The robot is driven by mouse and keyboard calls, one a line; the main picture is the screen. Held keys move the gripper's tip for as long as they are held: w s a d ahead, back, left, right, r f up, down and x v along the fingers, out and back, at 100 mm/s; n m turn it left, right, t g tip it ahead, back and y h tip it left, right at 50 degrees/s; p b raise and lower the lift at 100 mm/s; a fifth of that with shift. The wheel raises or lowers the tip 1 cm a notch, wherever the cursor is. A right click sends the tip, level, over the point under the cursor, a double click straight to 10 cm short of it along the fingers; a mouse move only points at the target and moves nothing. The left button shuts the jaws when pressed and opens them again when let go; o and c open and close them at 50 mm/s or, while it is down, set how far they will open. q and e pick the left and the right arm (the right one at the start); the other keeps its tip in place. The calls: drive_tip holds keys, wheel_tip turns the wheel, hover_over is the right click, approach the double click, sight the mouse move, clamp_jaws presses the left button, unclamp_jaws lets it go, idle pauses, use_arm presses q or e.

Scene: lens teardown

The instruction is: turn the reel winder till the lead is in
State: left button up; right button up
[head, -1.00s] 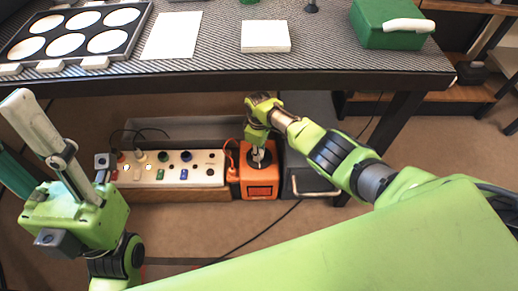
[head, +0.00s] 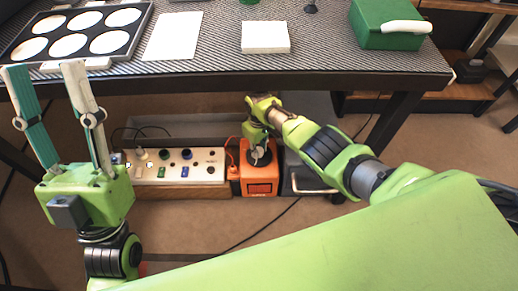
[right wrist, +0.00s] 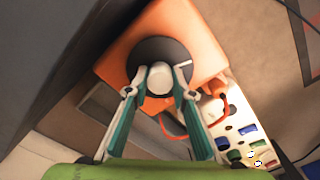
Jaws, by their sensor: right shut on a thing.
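The reel winder is an orange box (head: 262,187) with a dark round disc (right wrist: 178,52) and a pale knob (right wrist: 158,80) on top. It stands on the floor under the table's edge. My right gripper (head: 258,150) reaches down onto it. In the right wrist view, my right gripper (right wrist: 161,78) is shut on the knob, one finger on each side. An orange lead (right wrist: 172,128) shows beside the box; its far end is hard to make out. My left gripper (head: 45,68) is open and empty, fingers pointing up, well left of the winder.
A white socket panel (head: 207,157) with coloured plugs stands left of the winder. A dark box with a handle (head: 312,190) is close on its right. The table edge (head: 230,84) overhangs behind. A black cable (head: 262,232) lies on open floor in front.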

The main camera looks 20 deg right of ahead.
sight(259, 150)
drive_tip(key=o, duration=1.1)
drive_tip(key=shift+o, duration=0.2)
drive_tip(key=shift+r, duration=0.1)
drive_tip(key=shift+r, duration=0.6)
wheel_tip(259, 150, up, 11)
drive_tip(key=shift+f, duration=0.2)
